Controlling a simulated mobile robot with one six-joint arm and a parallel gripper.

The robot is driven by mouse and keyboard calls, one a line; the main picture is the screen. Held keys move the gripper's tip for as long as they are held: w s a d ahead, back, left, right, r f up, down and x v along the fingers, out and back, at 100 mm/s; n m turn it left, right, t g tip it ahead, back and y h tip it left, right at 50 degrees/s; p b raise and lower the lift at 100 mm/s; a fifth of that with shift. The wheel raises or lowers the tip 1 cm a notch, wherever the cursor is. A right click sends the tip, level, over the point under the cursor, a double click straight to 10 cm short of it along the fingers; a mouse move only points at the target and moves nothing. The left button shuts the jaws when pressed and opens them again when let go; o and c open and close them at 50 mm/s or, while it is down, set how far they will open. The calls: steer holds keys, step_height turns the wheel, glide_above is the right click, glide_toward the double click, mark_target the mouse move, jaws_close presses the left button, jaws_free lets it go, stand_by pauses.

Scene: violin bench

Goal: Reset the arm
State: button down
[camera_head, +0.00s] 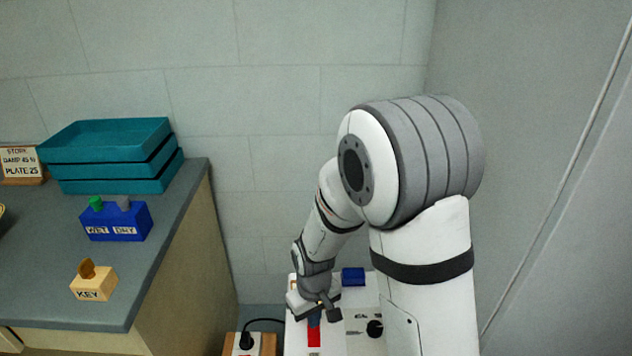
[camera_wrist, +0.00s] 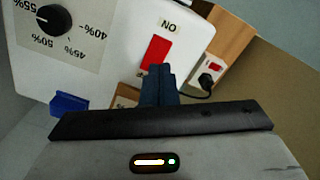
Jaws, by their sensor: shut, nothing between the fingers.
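My gripper (camera_head: 314,318) is low at the front in the head view, over a white panel box (camera_head: 356,320). In the wrist view its dark blue fingers (camera_wrist: 158,82) are together and empty. Their tips are close to a red switch (camera_wrist: 156,52) marked ON; I cannot tell whether they touch it. The red switch also shows just below the fingers in the head view (camera_head: 314,338). A black dial (camera_wrist: 54,18) with percent marks sits on the same box. My arm bends down from the right and hides part of the box.
A blue part (camera_head: 353,277) is at the box's back edge. A power outlet with a plug (camera_head: 246,341) is left of it. The bench (camera_head: 160,265) at left holds teal trays (camera_head: 110,155), a blue WET/DRY block (camera_head: 115,222) and a KEY block (camera_head: 93,283). A wall is at right.

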steer(key=s+d+r+m+t+p, duration=0.1)
steer(key=s+d+r+p, duration=0.3)
steer(key=r, duration=0.9)
steer(key=s+d+r+m+p, duration=0.2)
steer(key=s+d+r+p, duration=0.2)
steer(key=r+p, duration=0.4)
steer(key=s+d+r+m+t+p, duration=0.1)
steer(key=s+d+r+p, duration=0.3)
steer(key=r, duration=1.4)
steer(key=m+p, duration=0.1)
steer(key=p, duration=0.2)
steer(key=shift+d+r+m+t, duration=0.15)
steer(key=shift+d+m+t, duration=0.15)
steer(key=shift+s, duration=0.1)
